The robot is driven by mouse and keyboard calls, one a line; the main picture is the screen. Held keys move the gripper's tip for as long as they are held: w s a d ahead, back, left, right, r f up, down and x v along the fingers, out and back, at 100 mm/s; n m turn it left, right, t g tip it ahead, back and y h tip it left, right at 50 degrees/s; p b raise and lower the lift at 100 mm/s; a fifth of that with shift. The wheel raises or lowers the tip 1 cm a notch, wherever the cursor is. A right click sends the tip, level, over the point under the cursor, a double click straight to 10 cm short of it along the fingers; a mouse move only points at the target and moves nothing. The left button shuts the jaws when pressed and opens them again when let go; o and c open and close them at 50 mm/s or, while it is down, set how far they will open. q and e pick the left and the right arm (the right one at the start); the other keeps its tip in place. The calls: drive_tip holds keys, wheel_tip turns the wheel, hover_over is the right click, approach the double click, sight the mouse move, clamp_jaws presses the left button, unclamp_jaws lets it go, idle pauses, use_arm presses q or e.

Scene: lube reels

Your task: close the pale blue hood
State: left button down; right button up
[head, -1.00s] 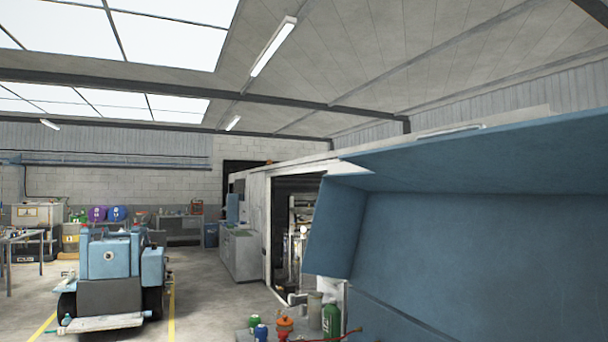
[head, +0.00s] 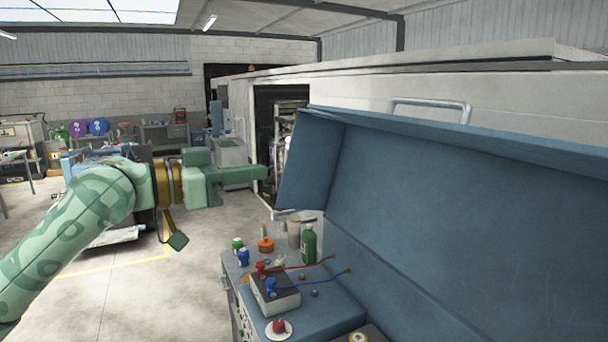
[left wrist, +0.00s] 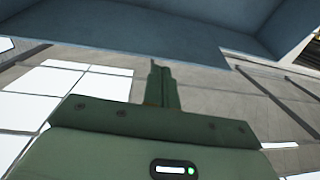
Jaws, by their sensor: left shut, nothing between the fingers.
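The pale blue hood (head: 430,190) stands open on the right of the head view, its hollow inside facing me and its side panel (head: 312,160) at its left end. A pale handle bar (head: 432,103) shows above its upper rim. My left gripper (head: 262,173) is shut and empty, left of the side panel in the picture; I see no clear contact. In the left wrist view, the shut fingers (left wrist: 160,78) point towards the hood (left wrist: 160,30), which fills the top. My right gripper is not in view.
A blue bench (head: 320,318) below the hood holds a grey box (head: 275,293) with red and blue fittings, a green bottle (head: 308,244) and small cans. A white-walled unit (head: 520,100) stands behind the hood. Open floor (head: 130,300) lies to the left.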

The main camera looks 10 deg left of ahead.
use_arm(q)
drive_tip(key=w+d+g+p, duration=0.1)
drive_tip(key=w+d+p, duration=0.25)
drive_tip(key=d, duration=0.65)
drive_tip(key=shift+m+h, duration=0.4)
drive_tip(key=f, duration=0.1)
drive_tip(key=a+f+p, duration=0.1)
drive_tip(key=s+f, duration=0.1)
drive_tip(key=f, duration=0.1)
drive_tip(key=shift+a, duration=0.35)
drive_tip(key=shift+d, duration=0.15)
drive_tip(key=shift+a, duration=0.2)
idle(0.4)
